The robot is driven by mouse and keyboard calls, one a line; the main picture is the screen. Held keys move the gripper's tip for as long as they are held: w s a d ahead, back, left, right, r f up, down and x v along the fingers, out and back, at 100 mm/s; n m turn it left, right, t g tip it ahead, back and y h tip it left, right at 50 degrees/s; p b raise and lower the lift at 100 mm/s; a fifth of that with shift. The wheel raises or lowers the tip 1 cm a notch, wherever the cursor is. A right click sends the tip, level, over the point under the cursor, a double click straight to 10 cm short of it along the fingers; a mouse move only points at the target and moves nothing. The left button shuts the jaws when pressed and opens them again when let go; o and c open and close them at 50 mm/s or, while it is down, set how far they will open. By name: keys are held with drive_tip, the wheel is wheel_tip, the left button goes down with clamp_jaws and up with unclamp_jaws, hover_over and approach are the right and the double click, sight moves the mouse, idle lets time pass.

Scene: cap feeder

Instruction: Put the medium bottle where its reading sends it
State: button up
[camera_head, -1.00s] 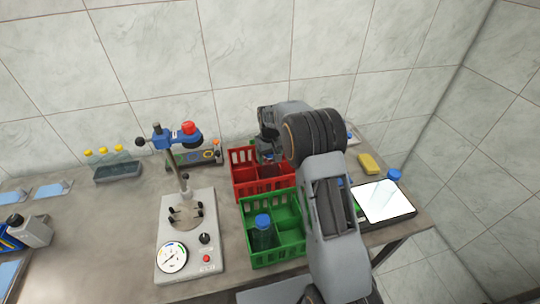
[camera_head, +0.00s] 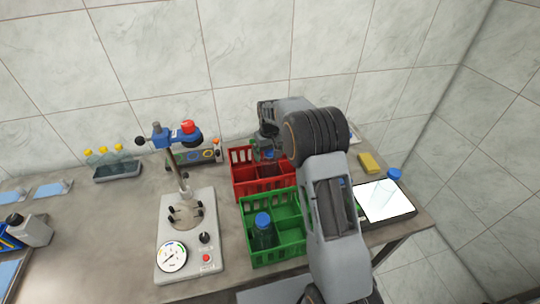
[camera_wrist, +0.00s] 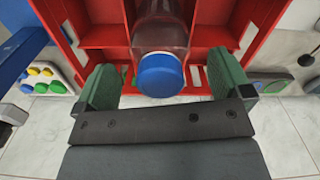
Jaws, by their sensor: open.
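A clear bottle with a blue cap (camera_wrist: 160,72) stands in a compartment of the red crate (camera_wrist: 109,36). My gripper (camera_wrist: 164,85) is open, with its green fingers on either side of this bottle's cap in the wrist view. In the head view the red crate (camera_head: 280,184) is partly behind my arm. Another blue-capped bottle (camera_head: 263,232) stands in the front left compartment of the green crate (camera_head: 277,262). A third clear bottle with a blue cap (camera_head: 394,174) is at the bright panel (camera_head: 374,208). I cannot tell which bottle is the medium one.
A capping stand (camera_head: 187,205) with a round gauge (camera_head: 172,257) is left of the crates. A dark tray (camera_head: 118,171) of yellow-capped bottles is at the back left. A yellow sponge (camera_head: 370,162) lies at the back right. The bench between tray and stand is clear.

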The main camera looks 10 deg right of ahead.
wheel_tip(320, 180, up, 10)
drive_tip(key=shift+f+b, duration=0.1)
drive_tip(key=shift+b, duration=0.45)
drive_tip(key=s+r+m+t, duration=0.1)
drive_tip(key=s+r, duration=0.3)
drive_tip(key=s, duration=0.3)
drive_tip(key=s+r+t, duration=0.1)
drive_tip(key=s+r, duration=0.3)
drive_tip(key=s, duration=0.4)
drive_tip(key=s+f+m+t, duration=0.1)
drive_tip(key=s+f+t, duration=0.1)
drive_tip(key=s, duration=1.2)
drive_tip(key=shift+f+t, duration=0.3)
drive_tip(key=shift+f, duration=0.45)
drive_tip(key=shift+d, duration=0.1)
drive_tip(key=shift+c, duration=0.4)
